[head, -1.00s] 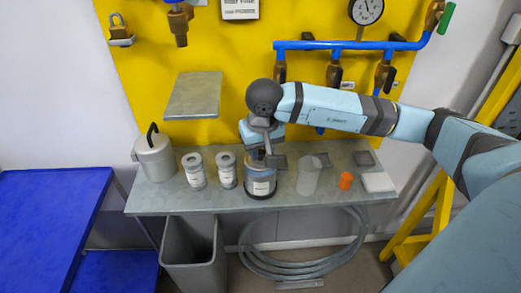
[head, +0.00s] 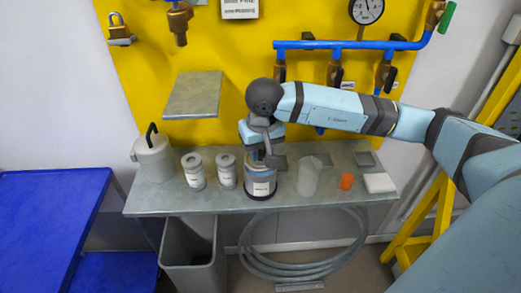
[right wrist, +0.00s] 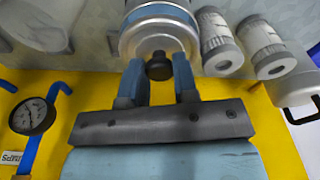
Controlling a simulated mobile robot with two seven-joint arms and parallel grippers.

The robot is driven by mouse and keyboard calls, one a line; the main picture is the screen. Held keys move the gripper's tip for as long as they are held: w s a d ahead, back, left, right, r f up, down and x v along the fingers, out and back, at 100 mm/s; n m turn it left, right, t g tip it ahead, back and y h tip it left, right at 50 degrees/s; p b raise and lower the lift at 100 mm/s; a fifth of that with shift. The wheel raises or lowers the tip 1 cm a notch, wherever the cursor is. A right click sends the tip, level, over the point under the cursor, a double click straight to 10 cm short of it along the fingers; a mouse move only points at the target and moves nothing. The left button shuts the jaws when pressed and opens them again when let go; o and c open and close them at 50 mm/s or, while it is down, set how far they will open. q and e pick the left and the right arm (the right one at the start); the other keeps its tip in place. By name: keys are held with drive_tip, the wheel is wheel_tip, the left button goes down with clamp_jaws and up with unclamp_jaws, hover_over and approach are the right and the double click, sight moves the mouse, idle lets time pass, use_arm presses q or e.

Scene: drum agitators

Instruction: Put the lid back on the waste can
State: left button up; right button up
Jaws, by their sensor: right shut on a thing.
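The labelled can (head: 261,188), taken as the waste can, stands upright on the grey bench with a dark band at its base; its label is too small to read. My right gripper (head: 265,158) is directly above it, pointing down. In the right wrist view, my right gripper (right wrist: 158,78) is shut on the black knob (right wrist: 158,67) of a round metallic lid (right wrist: 158,38). The lid is at the top of the can. I cannot tell whether it is fully seated, as the gripper partly hides the rim. My left gripper is out of view.
Two white cylinders (head: 194,171) stand close left of the can, with a grey pot (head: 154,157) farther left. A clear beaker (head: 308,176), an orange cap (head: 346,181) and a white block (head: 379,183) are to the right. A shelf plate (head: 193,95) juts out above left.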

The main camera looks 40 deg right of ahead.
idle(0.3)
drive_tip(key=shift+f+b, duration=0.2)
drive_tip(key=shift+b, duration=0.65)
idle(0.6)
idle(0.3)
drive_tip(key=o, duration=1.5)
drive_tip(key=shift+o, duration=0.2)
drive_tip(key=shift+r, duration=0.1)
drive_tip(key=shift+r+p, duration=0.6)
drive_tip(key=shift+r, duration=0.8)
drive_tip(key=shift+r+p, duration=0.5)
drive_tip(key=shift+r, duration=1.55)
